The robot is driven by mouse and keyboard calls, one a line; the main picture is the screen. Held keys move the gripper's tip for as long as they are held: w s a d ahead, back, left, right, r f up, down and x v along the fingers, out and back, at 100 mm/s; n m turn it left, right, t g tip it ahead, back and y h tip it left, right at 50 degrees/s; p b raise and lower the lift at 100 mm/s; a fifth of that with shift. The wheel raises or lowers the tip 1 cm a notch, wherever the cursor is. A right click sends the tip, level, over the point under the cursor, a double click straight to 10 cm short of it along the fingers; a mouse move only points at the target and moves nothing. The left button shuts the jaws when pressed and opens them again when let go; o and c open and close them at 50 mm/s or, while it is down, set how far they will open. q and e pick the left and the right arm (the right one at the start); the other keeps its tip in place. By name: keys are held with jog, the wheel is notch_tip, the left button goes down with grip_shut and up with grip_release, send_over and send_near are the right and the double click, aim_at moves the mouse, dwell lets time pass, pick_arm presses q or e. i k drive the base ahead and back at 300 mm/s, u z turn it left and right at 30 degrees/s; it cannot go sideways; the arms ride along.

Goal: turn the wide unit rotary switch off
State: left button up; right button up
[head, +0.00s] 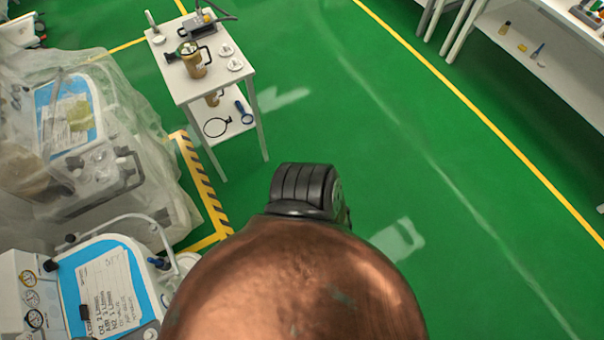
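No rotary switch can be made out in the head view. An uncovered anaesthesia cart (62,262) stands at the lower left, with a blue top, a written sheet and a column of round gauges (30,298) on its white left side. A second cart (85,79) stands behind it under clear plastic sheeting. I cannot tell which is the wide unit. The lower part of the uncovered cart is cut off by the frame. Neither of my grippers is in view.
A small white table (177,86) holds a brownish jug (197,66) and small items, with more on its lower shelf. White benches stand at the upper right. The green floor (400,150) is open at centre and right. A striped floor line (205,185) runs beside the covered cart.

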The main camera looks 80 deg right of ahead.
aim_at(50, 266)
jog(key=u, duration=3.05)
jog(key=k, duration=1.45)
jog(key=z, duration=1.8)
